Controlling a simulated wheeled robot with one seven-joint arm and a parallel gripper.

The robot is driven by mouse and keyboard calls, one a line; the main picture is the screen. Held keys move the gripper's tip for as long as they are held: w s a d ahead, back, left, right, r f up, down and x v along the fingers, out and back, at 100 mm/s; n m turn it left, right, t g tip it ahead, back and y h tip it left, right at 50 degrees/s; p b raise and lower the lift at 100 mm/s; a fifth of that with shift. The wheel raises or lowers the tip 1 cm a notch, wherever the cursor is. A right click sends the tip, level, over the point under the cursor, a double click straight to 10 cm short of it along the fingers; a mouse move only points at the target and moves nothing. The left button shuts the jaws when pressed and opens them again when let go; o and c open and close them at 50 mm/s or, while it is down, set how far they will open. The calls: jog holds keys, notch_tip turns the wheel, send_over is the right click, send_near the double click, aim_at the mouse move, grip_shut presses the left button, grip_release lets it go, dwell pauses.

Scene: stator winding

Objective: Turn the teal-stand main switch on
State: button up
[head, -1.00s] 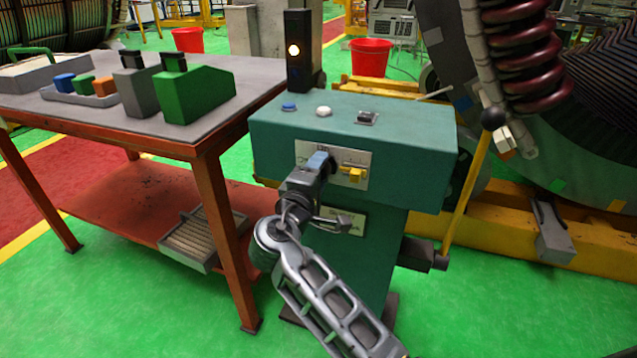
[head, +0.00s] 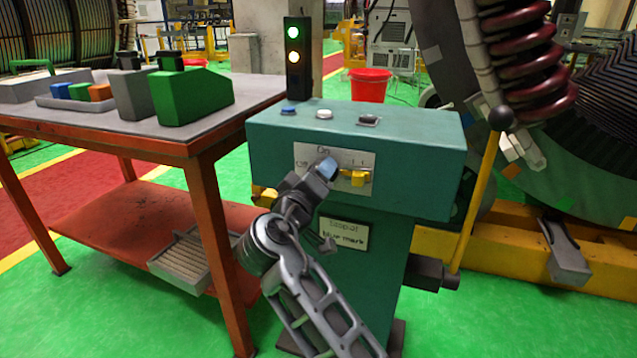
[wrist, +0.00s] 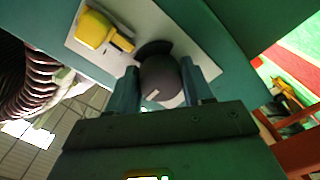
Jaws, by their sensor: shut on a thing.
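The teal stand (head: 275,160) is in front of me in the head view, with a pale switch plate (head: 303,152) marked "On" at the top and "Off" at the left. My gripper (head: 327,168) is at this plate, its blue fingers hiding the knob there. In the wrist view the round dark main switch knob (wrist: 160,80) sits between the two fingers, which are shut on it. A small white mark shows on the knob. A yellow switch (head: 354,178) is just right of the gripper.
Blue, white and dark controls are on the stand's top. An orange-framed table (head: 190,145) with green and grey blocks stands close on the left. A yellow lever with a black ball (head: 500,118) rises at the stand's right. Green floor is free in front.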

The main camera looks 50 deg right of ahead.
jog(key=shift+s+f, duration=0.1)
jog(key=shift+f, duration=0.1)
dwell(0.3)
jog(key=o, duration=0.7)
jog(key=shift+r, duration=0.1)
jog(key=p+v, duration=0.1)
jog(key=v, duration=0.6)
jog(key=shift+s+a, duration=0.1)
jog(key=shift+a, duration=0.25)
